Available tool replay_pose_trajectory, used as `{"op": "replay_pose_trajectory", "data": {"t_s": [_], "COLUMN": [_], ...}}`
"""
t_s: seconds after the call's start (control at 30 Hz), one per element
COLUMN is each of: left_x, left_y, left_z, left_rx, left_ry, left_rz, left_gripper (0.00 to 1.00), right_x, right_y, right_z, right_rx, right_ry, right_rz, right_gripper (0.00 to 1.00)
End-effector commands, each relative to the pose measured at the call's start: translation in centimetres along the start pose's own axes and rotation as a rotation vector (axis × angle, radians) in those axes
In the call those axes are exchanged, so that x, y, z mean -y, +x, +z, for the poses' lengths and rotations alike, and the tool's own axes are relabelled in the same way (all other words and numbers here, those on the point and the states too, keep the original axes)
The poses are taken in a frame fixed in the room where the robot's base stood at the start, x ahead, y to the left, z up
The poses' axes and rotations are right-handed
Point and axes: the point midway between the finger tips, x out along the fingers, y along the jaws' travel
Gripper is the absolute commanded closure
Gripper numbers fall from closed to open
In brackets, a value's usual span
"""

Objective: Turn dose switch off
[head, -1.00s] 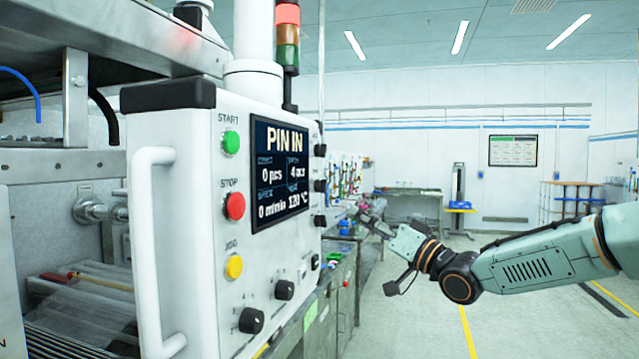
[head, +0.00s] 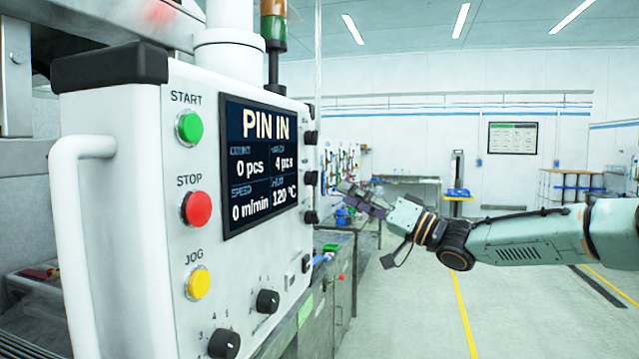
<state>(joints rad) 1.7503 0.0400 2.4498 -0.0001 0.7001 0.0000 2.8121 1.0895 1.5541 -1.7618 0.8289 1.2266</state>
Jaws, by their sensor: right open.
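The white control box (head: 125,220) fills the left of the head view. Its front carries two black rotary knobs, a lower one (head: 224,344) and an upper one (head: 267,301), with a small black-and-white switch (head: 305,263) near the right edge. No label reading dose is legible, so I cannot tell which is the dose switch. Several black knobs (head: 311,178) stick out along the box's right side. My right gripper (head: 346,192) is open and empty, in the air to the right of the box and apart from it. My left gripper is out of view.
The screen (head: 258,165) reads PIN IN. Green START (head: 189,128), red STOP (head: 196,209) and yellow JOG (head: 198,284) buttons line its left. A white handle (head: 76,250) stands out at the far left. A cabinet (head: 335,290) is beyond the box; the floor at right is clear.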

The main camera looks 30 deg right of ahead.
Motion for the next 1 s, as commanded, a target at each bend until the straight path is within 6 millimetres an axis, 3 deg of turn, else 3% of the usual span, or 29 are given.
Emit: {"op": "replay_pose_trajectory", "data": {"t_s": [0.23, 0.7, 1.0], "left_x": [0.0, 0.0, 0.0], "left_y": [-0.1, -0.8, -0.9], "left_z": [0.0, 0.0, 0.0], "left_rx": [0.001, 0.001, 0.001], "left_ry": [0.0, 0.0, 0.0], "left_rz": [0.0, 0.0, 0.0], "left_gripper": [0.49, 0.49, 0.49], "right_x": [0.1, -0.1, -0.1], "right_y": [1.4, 7.2, 8.2], "right_z": [0.1, 0.1, 0.1], "right_rx": [0.005, 0.005, 0.001], "right_ry": [0.013, 0.012, 0.015], "right_rz": [0.002, -0.001, -0.002], "right_gripper": [0.49, 0.49, 0.49]}}
